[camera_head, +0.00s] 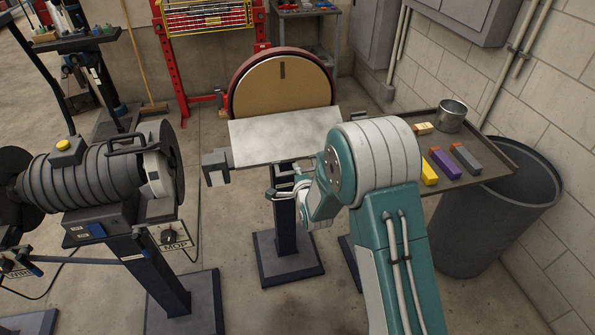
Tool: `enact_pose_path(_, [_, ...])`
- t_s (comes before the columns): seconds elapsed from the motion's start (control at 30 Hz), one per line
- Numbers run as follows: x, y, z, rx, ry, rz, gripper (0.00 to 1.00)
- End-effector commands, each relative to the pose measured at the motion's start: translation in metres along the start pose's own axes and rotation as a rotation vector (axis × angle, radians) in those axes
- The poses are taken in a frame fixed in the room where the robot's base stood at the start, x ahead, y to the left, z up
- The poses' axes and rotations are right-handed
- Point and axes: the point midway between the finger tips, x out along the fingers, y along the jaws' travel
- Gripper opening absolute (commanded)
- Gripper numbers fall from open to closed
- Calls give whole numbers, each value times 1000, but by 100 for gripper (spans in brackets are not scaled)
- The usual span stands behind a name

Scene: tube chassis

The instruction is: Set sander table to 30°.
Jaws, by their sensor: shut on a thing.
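The sander table (270,138) is a pale grey metal plate in front of the tan sanding disc (280,90), in the middle of the head view. Its top faces up towards me; I cannot read its angle, and no scale is legible. The exact contact is small and partly hidden by my wrist. The sander's dark pedestal (285,220) stands below.
A bench grinder (95,185) on a pedestal stands close on the left. At right, a tray table (492,158) carries coloured blocks and a metal cup (451,116), beside a grey bin (480,235). A red-framed rack (212,20) is behind. Bare floor lies between grinder and sander.

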Motion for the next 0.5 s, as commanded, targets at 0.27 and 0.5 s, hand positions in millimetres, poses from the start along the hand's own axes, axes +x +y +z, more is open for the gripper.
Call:
enact_pose_path(0.27, [-1, 8, 2, -2, -4, 20, 45])
enact_pose_path(0.5, [-1, 5, 0, -1, -1, 13, 54])
